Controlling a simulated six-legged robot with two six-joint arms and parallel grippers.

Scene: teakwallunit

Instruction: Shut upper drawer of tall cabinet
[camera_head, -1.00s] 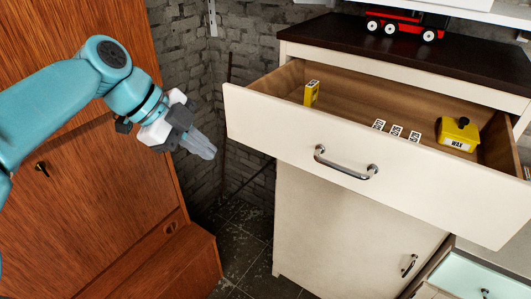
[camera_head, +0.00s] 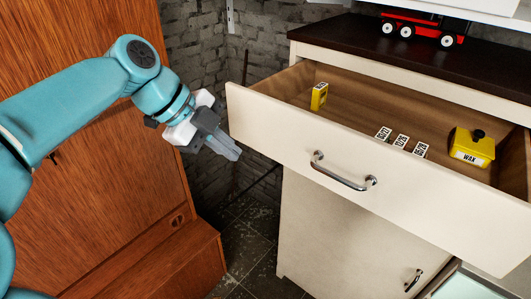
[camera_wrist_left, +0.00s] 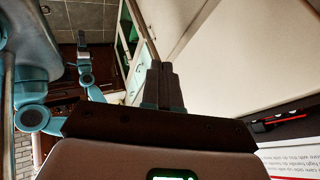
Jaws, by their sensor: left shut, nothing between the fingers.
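The upper drawer (camera_head: 290,138) of the tall cabinet (camera_head: 330,225) is pulled well out in the head view. Its cream front carries a curved metal handle (camera_head: 342,172). Inside lie a yellow box (camera_head: 319,96), several small labelled items (camera_head: 401,141) and a yellow WAX container (camera_head: 472,147). My left gripper (camera_head: 229,151) is shut and empty, at the left end of the drawer front; I cannot tell whether it touches. In the left wrist view its fingers (camera_wrist_left: 162,87) are together, with a cream panel beyond them to the right.
A red toy truck (camera_head: 420,26) stands on the dark cabinet top (camera_head: 376,50). A lower cabinet door with a handle (camera_head: 413,280) is below the drawer. A brown wooden unit (camera_head: 120,190) stands at left, with a floor gap between.

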